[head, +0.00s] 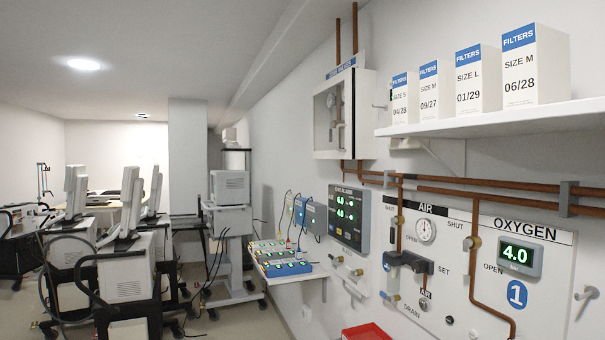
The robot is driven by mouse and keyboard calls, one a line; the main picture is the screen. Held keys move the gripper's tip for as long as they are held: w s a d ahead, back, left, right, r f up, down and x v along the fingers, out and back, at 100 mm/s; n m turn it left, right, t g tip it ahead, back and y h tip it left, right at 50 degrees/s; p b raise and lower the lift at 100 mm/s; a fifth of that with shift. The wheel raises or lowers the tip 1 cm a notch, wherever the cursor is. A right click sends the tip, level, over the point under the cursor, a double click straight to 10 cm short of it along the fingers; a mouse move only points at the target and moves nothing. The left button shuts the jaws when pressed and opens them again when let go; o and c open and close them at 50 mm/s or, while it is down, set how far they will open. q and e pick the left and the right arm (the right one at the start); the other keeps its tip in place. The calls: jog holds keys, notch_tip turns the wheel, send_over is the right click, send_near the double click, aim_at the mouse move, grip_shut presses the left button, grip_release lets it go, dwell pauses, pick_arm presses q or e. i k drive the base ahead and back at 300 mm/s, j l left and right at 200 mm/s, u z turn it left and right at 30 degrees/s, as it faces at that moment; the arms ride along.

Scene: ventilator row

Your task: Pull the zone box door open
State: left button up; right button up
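The zone box (366,112) is a white wall box high on the right-hand wall, with a blue "ZONE VALVES" label (341,69) above it. Its door (320,128) has a white frame and a clear pane, and a gauge and valve parts show behind the pane. The door looks shut, but its edge is too small to be certain. I cannot make out its handle clearly. Neither of my grippers is in view.
A shelf (500,118) with filter boxes juts out at the upper right. Copper pipes and air and oxygen panels (455,262) lie below it. Ventilator carts (230,215) stand to the left; a red bin (366,332) is at the bottom.

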aim_at(345, 76)
jog(key=i, duration=1.55)
